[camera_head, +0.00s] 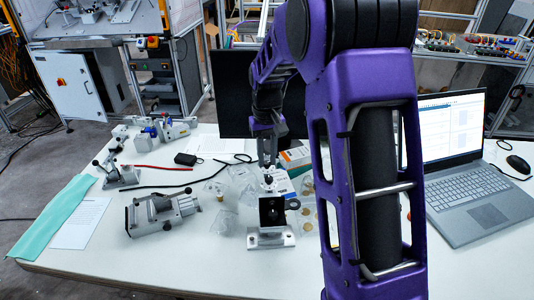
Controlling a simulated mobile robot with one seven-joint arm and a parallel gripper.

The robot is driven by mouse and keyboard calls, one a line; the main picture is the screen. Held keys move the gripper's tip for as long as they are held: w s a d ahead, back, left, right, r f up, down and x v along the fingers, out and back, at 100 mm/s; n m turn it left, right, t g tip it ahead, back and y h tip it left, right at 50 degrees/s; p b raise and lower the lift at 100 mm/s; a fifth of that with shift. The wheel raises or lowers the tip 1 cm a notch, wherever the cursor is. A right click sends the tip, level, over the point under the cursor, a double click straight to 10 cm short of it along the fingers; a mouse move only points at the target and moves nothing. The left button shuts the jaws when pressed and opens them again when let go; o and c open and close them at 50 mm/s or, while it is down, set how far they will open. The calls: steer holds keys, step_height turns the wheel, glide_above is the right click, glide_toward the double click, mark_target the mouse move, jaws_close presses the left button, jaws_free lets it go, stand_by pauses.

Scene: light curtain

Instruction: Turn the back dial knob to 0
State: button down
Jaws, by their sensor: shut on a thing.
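My purple arm reaches over the table, and my gripper (268,164) points down near the table's middle. Its fingers are shut on a small dial knob, mostly hidden by the fingers. Just below the fingertips is a small pale dial part (269,180) with dark marks, too small to read its setting. In front of it stands a metal bracket (272,235) with a black square face and a dark ring at its right side. I cannot tell whether the dial part and the bracket are joined.
Clear plastic pieces (224,221) lie left of the bracket. A metal clamp device (162,214) lies farther left, with more fixtures behind it. An open laptop (462,160) stands at right. My arm hides part of the table.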

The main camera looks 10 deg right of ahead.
mark_target(266, 162)
steer(key=n+p, duration=0.2)
steer(key=n, duration=0.5)
steer(key=shift+r+p, duration=0.15)
steer(key=shift+p, duration=0.15)
steer(key=n+p, duration=0.2)
steer(key=n, duration=0.4)
steer(key=shift+n+p, duration=0.3)
steer(key=shift+n, duration=0.1)
steer(key=c, duration=0.7)
jaws_free()
step_height(266, 162, up, 17)
steer(key=shift+r+p, duration=0.1)
steer(key=shift+p, duration=0.55)
steer(key=shift+a, duration=0.1)
